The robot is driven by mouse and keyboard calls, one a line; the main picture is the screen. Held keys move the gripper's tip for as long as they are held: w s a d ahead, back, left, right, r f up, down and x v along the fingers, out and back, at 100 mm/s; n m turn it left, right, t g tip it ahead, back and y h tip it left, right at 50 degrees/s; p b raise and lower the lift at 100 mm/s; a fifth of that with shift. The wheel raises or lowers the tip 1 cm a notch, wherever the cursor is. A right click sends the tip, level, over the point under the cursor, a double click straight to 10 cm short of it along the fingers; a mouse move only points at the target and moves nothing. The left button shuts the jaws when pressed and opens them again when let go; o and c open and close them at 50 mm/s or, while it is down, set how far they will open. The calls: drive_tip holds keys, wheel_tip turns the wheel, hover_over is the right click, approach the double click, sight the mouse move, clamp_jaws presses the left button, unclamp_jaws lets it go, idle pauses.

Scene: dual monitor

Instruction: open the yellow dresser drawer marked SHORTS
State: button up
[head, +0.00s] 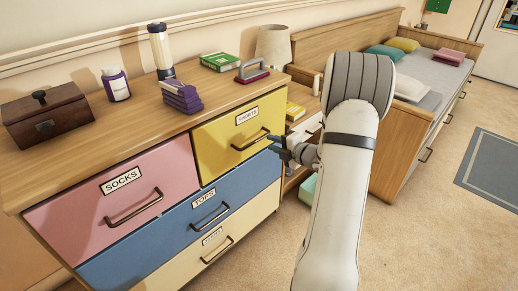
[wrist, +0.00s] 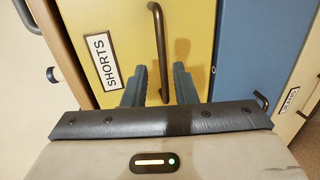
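The yellow drawer (head: 218,145) with the SHORTS label (head: 247,116) is at the top right of the dresser and looks shut. Its dark bar handle (head: 250,141) runs across the front. In the wrist view the drawer (wrist: 195,25) appears turned sideways, with the handle (wrist: 160,40) upright in the picture. My gripper (wrist: 160,70) is open and empty. Its two fingers appear on either side of the handle's lower end in the wrist view. In the head view my gripper (head: 272,142) is at the handle's right end; I cannot tell if it touches.
A pink SOCKS drawer (head: 85,217), a blue TOPS drawer (head: 165,242) and a cream drawer (head: 262,215) surround it. A box (head: 45,118), bottle (head: 116,85) and purple stack (head: 182,98) stand on top. A shelf unit and bed (head: 400,150) are right. Carpet (head: 440,230) is clear in front.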

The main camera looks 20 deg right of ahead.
sight(259, 139)
drive_tip(key=b+x, duration=0.1)
drive_tip(key=x, duration=0.6)
drive_tip(key=shift+w+a+f, duration=0.15)
drive_tip(key=shift+w+a, duration=0.05)
drive_tip(key=shift+w, duration=0.05)
drive_tip(key=shift+c, duration=0.6)
clamp_jaws()
drive_tip(key=shift+d, duration=0.1)
